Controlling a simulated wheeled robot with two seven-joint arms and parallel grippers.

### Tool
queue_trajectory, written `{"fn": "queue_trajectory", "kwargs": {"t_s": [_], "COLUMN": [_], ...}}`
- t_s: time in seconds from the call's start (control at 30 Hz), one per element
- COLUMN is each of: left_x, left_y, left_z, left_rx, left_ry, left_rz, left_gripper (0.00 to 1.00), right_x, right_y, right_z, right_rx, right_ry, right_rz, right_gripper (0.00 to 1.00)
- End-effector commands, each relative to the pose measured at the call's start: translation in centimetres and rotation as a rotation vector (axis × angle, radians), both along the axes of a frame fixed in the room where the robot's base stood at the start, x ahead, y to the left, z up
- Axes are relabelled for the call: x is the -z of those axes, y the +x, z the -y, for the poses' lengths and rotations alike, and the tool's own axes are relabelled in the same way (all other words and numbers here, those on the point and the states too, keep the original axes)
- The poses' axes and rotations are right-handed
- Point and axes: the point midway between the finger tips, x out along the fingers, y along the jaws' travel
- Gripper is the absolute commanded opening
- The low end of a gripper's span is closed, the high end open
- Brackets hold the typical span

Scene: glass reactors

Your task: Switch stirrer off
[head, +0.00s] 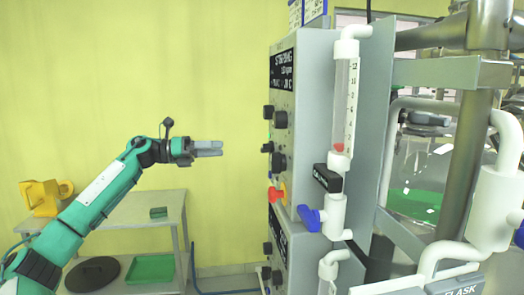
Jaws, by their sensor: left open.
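A grey control box (312,100) stands right of centre, seen at a steep angle. Its black label (283,69) bears white text that seems to read "stirring", with rpm and °C lines too small to read surely. Several black knobs (280,119) stick out of its left-facing panel; I cannot tell which one is the stirrer's or how it is set. A red and yellow knob (277,193) sits low on the panel. My left gripper (222,149) is open and empty, pointing right at the panel, with a gap between it and the knobs. My right gripper is out of view.
A flow meter (352,95) with white pipes and a blue valve handle (309,217) stands right of the box. Steel posts and glassware fill the right. A shelf table (130,206) stands at the back left, with a green tray (152,268) below.

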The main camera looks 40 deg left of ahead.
Motion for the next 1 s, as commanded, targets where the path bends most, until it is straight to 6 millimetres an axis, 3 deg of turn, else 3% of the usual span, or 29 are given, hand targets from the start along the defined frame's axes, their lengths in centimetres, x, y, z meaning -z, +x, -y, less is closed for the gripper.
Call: {"fn": "queue_trajectory", "kwargs": {"t_s": [0.33, 1.0], "left_x": [-0.4, -0.3], "left_y": [2.9, 6.8], "left_z": [2.3, 5.3], "left_rx": [0.000, -0.003], "left_ry": [-0.002, -0.009], "left_rz": [0.000, 0.000], "left_gripper": [0.69, 0.69], "right_x": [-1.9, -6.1], "right_y": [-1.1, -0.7], "right_z": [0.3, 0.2], "right_rx": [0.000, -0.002], "right_ry": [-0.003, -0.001], "right_rz": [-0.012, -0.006], "right_gripper": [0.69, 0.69]}}
